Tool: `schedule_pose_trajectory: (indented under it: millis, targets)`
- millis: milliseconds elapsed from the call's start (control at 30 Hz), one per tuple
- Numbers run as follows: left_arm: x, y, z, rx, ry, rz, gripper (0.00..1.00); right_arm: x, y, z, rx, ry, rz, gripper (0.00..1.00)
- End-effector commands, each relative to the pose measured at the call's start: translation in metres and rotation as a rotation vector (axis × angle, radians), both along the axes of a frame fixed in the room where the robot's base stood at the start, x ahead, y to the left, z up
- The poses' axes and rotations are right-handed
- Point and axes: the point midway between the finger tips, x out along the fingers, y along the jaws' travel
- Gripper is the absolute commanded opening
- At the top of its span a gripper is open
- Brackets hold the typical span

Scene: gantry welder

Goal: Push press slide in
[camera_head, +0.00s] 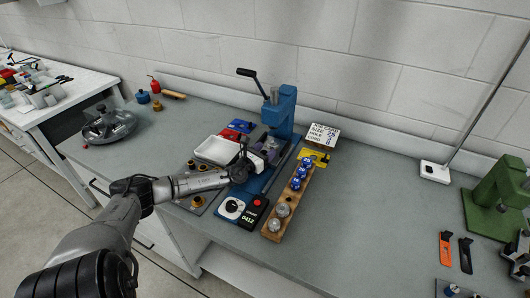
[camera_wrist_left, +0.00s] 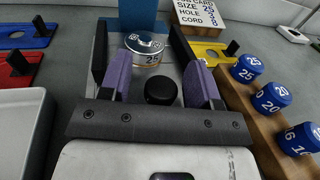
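The blue press (camera_head: 283,112) stands on the bench against the wall, its black-handled lever raised to the left. My left gripper (camera_head: 265,151) reaches in over the front of the press base. In the left wrist view, the purple-padded fingers (camera_wrist_left: 160,84) are apart, one on each side of a black round knob (camera_wrist_left: 160,92), with visible gaps to it. A silver round die (camera_wrist_left: 145,50) marked 25 sits just beyond the knob, in front of the blue column. The slide itself is mostly hidden by my gripper in the head view. My right gripper does not show.
A wooden rack (camera_head: 276,225) with blue and silver dies runs along the right of the press. A white tray (camera_head: 216,150) is at the left. A control box (camera_head: 255,212) stands in front. A sign box (camera_head: 321,134) is behind right. Bench room is free farther right.

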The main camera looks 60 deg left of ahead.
Motion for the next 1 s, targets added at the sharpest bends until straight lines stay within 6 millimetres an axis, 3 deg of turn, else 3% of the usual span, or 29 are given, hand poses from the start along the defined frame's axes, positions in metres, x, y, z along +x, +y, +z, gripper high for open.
schedule_pose_trajectory:
  millis: [367, 1000]
  targets:
    - [-0.008, -0.004, 0.0, 0.0, 0.002, -0.002, 0.57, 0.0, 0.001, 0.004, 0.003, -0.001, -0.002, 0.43]
    - [-0.093, -0.038, 0.0, -0.002, 0.004, -0.001, 0.57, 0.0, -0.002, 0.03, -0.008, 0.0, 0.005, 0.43]
